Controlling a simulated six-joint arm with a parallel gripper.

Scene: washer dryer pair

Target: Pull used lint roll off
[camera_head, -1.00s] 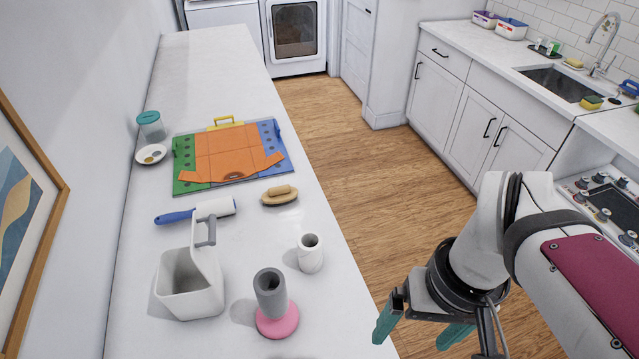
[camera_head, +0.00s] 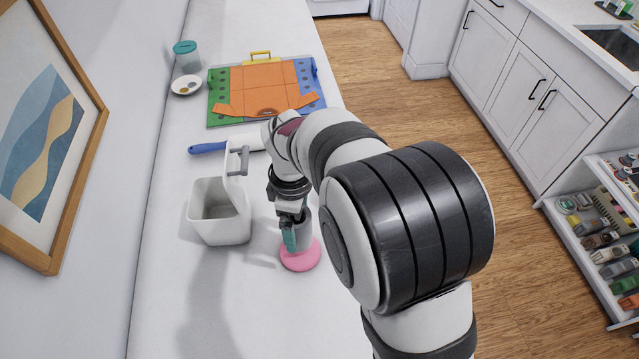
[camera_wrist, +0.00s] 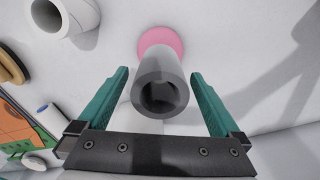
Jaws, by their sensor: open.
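A grey hollow roll (camera_wrist: 160,92) stands upright on a round pink base (camera_head: 300,258); the base also shows in the wrist view (camera_wrist: 161,43). My gripper (camera_wrist: 158,75) is open, with one teal finger on each side of the grey roll and visible gaps to it. In the head view my gripper (camera_head: 291,240) is over the base and partly hides the roll. A lint roller with a blue handle (camera_head: 207,148) and a white roll (camera_head: 245,141) lies on the counter behind my arm. A hollow white roll (camera_wrist: 62,15) stands nearby in the wrist view.
A white bin (camera_head: 219,222) with its lid raised stands left of my gripper. Behind are an orange, green and blue folding board (camera_head: 264,85), a small dish (camera_head: 186,85) and a jar (camera_head: 187,57). The wall borders the counter's left side.

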